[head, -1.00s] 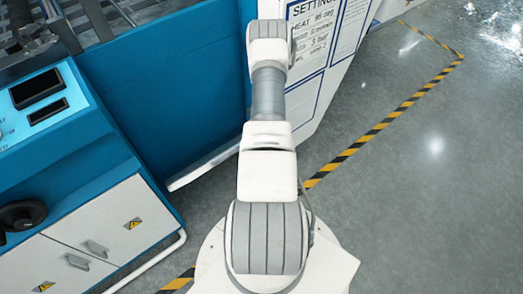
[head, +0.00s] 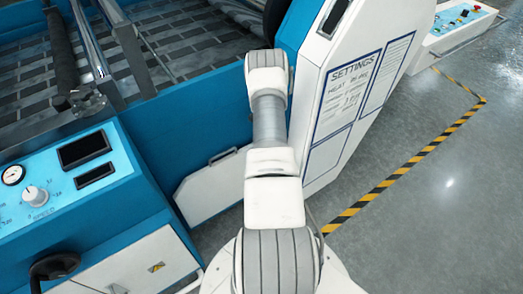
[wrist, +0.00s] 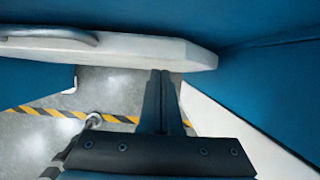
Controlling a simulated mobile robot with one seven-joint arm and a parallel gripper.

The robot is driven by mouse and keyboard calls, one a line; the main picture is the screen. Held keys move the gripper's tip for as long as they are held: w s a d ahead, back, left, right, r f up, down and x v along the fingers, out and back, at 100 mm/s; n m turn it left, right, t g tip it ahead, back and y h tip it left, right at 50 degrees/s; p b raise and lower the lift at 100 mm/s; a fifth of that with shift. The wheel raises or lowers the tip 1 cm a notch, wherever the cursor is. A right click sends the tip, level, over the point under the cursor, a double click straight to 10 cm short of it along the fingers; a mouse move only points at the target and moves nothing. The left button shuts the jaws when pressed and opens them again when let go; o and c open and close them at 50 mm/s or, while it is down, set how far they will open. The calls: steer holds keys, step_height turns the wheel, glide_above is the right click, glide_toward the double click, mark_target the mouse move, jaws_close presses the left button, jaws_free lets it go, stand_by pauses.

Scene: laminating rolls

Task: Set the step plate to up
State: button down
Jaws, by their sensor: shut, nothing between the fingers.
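The step plate (head: 212,192) is a white panel with a grey bar handle (head: 223,155) along its top edge, low in front of the blue machine wall in the head view. Its face shows to the left of my arm; my arm covers its right part. In the wrist view the plate (wrist: 140,50) appears as a pale slab across the top, with the handle at upper left. My gripper (wrist: 161,78) is shut and empty, its fingertips at the slab's near edge; I cannot tell whether they touch. The head view hides my gripper behind the arm.
A blue control console (head: 60,190) with a knob and gauge stands at left. A white side panel with a settings sheet (head: 345,95) stands right of my arm. Rollers lie at upper left. Grey floor with striped tape (head: 400,165) is open at right.

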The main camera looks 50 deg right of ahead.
steer(key=shift+w+d, duration=0.15)
steer(key=shift+w, duration=0.45)
steer(key=shift+r, duration=0.15)
